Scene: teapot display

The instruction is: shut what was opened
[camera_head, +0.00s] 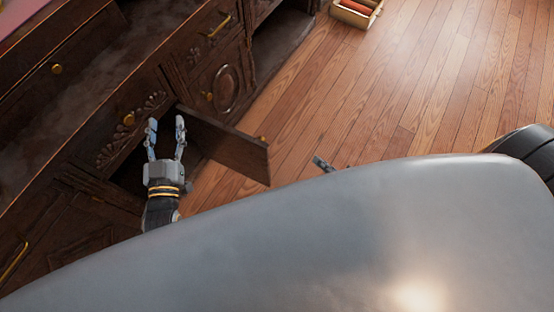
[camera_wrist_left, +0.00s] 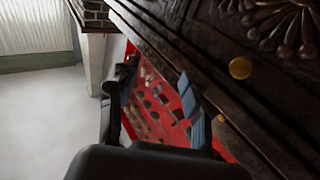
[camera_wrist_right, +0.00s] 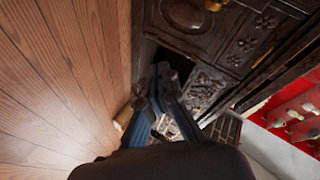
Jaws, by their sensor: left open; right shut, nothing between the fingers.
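The dark wooden cabinet (camera_head: 75,120) fills the left of the head view. One of its low doors (camera_head: 232,148) stands swung open over the floor, with a small brass knob (camera_head: 262,139) near its free end. A dark compartment shows beside its hinge side. My left gripper (camera_head: 166,128) is open and empty, in front of that compartment and left of the door; I cannot tell whether it touches anything. It also shows in the left wrist view (camera_wrist_left: 155,98). My right gripper (camera_wrist_right: 160,92) is shut and empty; only its tip (camera_head: 323,164) shows in the head view, right of the door.
A brass drawer knob (camera_head: 129,118) sits above the compartment. Another cabinet door with a round carving (camera_head: 227,85) is shut beyond it. A small box (camera_head: 357,11) with reddish contents stands on the wooden floor (camera_head: 420,80), which is otherwise clear to the right.

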